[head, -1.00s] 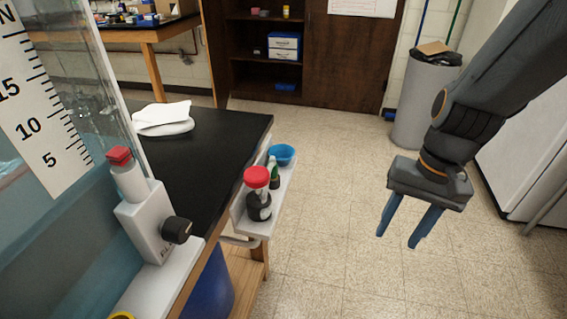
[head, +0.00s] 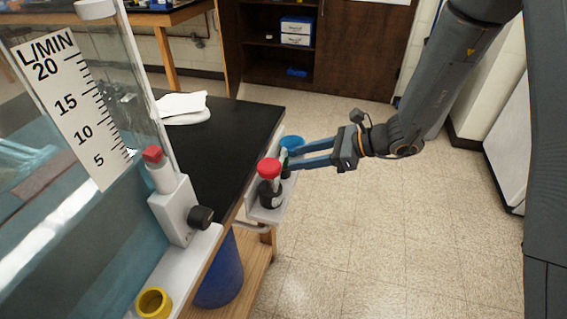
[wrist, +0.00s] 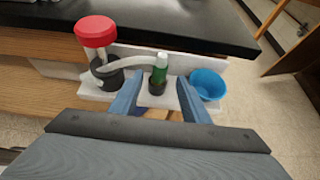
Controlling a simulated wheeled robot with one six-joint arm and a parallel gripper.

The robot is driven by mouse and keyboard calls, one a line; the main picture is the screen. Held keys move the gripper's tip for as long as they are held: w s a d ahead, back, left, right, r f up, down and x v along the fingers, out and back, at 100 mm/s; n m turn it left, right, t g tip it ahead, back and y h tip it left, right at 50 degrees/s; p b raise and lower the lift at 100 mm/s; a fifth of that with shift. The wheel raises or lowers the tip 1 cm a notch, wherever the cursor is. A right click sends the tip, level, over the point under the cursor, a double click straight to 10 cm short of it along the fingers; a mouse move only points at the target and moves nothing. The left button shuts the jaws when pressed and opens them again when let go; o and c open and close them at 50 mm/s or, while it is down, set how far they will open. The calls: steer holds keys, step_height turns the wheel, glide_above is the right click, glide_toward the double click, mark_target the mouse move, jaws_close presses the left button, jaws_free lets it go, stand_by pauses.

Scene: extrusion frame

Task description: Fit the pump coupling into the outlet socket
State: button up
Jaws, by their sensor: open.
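My gripper (head: 290,157) is open at a small white shelf on the bench side. In the wrist view its fingers (wrist: 158,88) point at a small green piece with a pale top (wrist: 159,68), standing in a dark holder between the fingertips. It may be the pump coupling; I cannot tell whether the fingers touch it. In the head view the fingers mostly hide it. A yellow ring-shaped socket (head: 154,312), perhaps the outlet socket, sits on the pale ledge at the bottom left of the head view.
A red-capped bottle (wrist: 95,32) in a black holder stands left of the green piece, a pale hose between. A blue cup (wrist: 207,85) is to its right. A tank with a flow scale (head: 65,95) and a white unit with a black knob (head: 200,217) stand left.

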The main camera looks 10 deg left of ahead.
mark_target(284, 160)
steer(key=p+x, duration=0.1)
steer(key=x, duration=0.4)
steer(key=shift+a+p, duration=0.4)
steer(key=shift+a, duration=0.05)
steer(key=shift+c, duration=0.5)
jaws_close()
